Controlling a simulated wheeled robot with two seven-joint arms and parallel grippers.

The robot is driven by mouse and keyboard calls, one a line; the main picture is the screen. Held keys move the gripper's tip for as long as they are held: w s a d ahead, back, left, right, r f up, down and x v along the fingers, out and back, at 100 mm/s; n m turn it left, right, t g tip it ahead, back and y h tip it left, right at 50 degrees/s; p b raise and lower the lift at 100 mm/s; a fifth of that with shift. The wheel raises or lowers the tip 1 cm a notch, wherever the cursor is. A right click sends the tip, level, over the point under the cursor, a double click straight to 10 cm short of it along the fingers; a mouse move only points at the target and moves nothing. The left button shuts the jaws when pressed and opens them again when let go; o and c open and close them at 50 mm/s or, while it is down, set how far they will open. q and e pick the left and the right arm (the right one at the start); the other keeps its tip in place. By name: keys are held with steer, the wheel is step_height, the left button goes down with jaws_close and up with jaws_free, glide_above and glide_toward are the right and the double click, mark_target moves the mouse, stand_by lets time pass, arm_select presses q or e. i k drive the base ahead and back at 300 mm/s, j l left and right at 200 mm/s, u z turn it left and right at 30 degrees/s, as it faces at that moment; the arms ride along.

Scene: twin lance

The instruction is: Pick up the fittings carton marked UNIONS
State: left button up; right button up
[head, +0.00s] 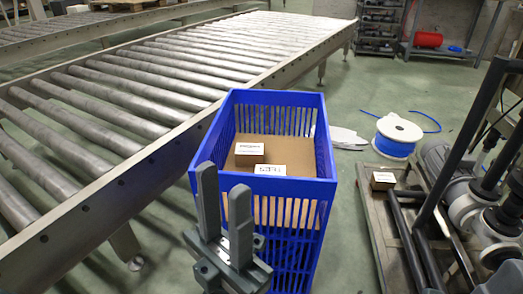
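A small brown carton (249,158) with a white label lies inside the blue slatted crate (274,188), towards its far left. The print on its label is too small to read. Another small brown carton (383,181) with a white label sits on the cart at the right; its print is also unreadable. My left gripper (223,188) is upright at the near left side of the crate, in front of its near wall. Its two grey fingers stand apart with nothing between them. My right gripper is not in view.
A roller conveyor (150,85) runs along the left, close to the crate. A cart (375,215) with pump-like machinery stands at the right. A blue-and-white spool (397,136) lies on the green floor behind.

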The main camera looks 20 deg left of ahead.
mark_target(246, 155)
steer(key=i+j+z, duration=0.1)
steer(key=j, duration=0.7)
steer(key=j+z, duration=0.15)
steer(key=j, duration=0.65)
